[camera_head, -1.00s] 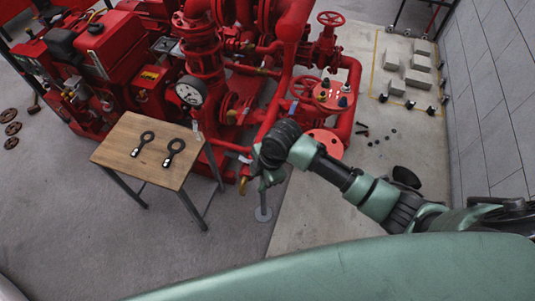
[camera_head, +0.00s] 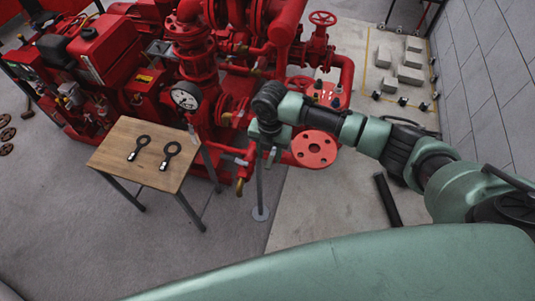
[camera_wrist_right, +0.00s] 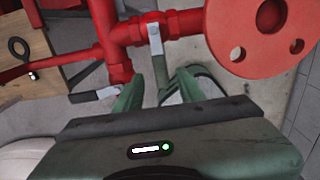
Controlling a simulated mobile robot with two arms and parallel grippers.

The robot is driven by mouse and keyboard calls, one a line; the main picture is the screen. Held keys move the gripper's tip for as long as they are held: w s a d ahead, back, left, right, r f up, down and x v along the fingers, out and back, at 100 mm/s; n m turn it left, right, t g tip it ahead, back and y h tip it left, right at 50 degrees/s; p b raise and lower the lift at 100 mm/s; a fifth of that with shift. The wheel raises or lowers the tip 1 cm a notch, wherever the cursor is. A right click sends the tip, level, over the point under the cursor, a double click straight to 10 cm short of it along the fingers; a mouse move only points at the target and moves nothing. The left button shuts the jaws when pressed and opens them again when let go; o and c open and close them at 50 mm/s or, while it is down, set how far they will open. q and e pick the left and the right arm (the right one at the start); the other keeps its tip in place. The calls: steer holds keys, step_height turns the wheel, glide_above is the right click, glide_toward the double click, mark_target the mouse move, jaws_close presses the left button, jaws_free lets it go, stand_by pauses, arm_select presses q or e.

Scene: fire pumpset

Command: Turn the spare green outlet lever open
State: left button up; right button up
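My right gripper (camera_head: 270,152) is beside the red pipework, left of a round red flange (camera_head: 314,149). In the right wrist view its two green fingers (camera_wrist_right: 165,90) are apart, with a gap between them. A second lever (camera_wrist_right: 94,95), pale with a dark end, lies to the left of the fingers. My left gripper is out of view.
A small wooden table (camera_head: 112,158) with two dark ring-ended tools stands left of the gripper. A pressure gauge (camera_head: 186,96) and the red pump (camera_head: 200,50) are behind. A grey floor post (camera_head: 260,190) stands below the gripper. Grey blocks (camera_head: 408,65) lie at the back right.

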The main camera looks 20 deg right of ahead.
steer(key=shift+f, duration=1.15)
steer(key=shift+c, duration=0.3)
jaws_close()
steer(key=shift+w+r, duration=0.1)
